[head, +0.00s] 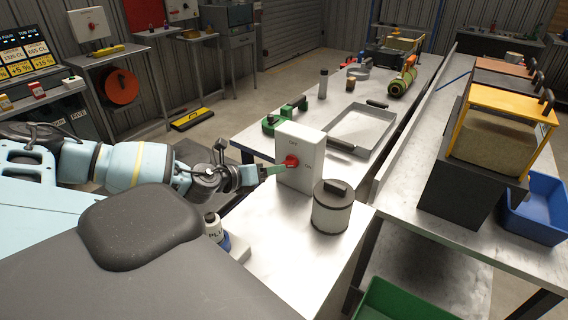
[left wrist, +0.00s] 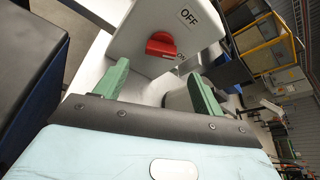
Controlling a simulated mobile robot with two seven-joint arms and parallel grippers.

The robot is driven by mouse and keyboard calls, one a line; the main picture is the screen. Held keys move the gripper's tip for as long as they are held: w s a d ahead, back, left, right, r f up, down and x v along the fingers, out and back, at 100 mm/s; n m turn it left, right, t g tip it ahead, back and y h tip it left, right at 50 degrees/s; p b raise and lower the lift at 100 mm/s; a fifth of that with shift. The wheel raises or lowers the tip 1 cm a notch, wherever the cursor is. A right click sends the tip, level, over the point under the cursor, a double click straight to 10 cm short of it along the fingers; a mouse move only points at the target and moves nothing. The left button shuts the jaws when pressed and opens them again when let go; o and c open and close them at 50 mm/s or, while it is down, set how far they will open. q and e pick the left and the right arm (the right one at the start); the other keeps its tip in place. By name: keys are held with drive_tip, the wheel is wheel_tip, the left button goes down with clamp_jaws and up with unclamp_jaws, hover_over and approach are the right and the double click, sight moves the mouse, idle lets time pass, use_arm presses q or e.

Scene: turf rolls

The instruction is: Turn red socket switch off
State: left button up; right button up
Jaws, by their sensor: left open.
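The red switch (head: 291,161) is a knob on the front of a white socket box (head: 304,150) that stands upright on the metal workbench. In the left wrist view the red switch (left wrist: 161,45) sits between the words OFF, above it, and ON, beside it. My left gripper (head: 277,170) is close in front of the box. In the left wrist view its two green fingers (left wrist: 158,82) are spread apart, with the knob ahead of them and between them. The fingers look apart from the knob. My right gripper is not in view.
A round canister (head: 331,212) stands right beside the box. A metal tray (head: 362,128) and a green tool (head: 284,117) lie behind it. A blue-and-white bottle (head: 214,229) is near the bench's front left edge. A second bench with crates is at right.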

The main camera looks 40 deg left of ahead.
sight(287, 166)
use_arm(q)
drive_tip(key=shift+d, duration=0.1)
drive_tip(key=x, duration=0.5)
drive_tip(key=shift+w, duration=0.25)
drive_tip(key=shift+x, duration=1.15)
